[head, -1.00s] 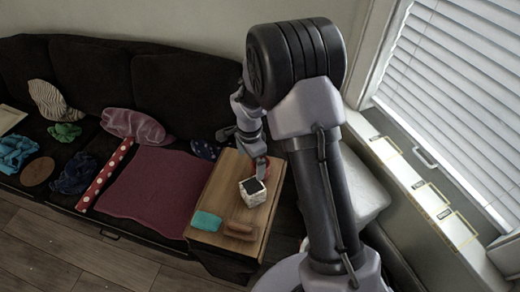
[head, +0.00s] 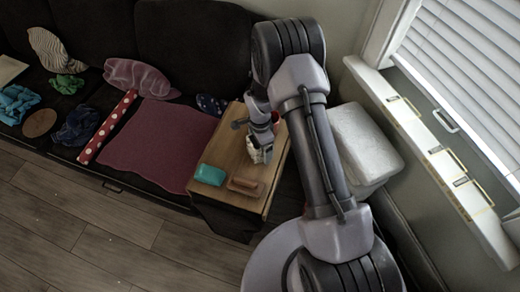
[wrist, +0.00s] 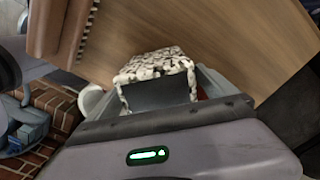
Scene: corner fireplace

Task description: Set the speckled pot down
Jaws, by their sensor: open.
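The speckled pot (head: 258,155), white with dark spots and boxy, is at the right part of the wooden tabletop (head: 228,155). It also shows in the wrist view (wrist: 152,66), between the fingers of my gripper (wrist: 160,92). My gripper is open around the pot, with a finger on each side. In the head view my gripper (head: 262,135) is just above and behind the pot and hides part of it. The pot appears to rest on the wood, but its underside is hidden.
A teal block (head: 210,174) and a brown block (head: 245,186) lie at the table's front. A red object (head: 275,117) is behind my gripper. The dark sofa (head: 190,50) holds cloths and a spotted roll (head: 107,127). A white box (head: 362,145) stands right of my arm.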

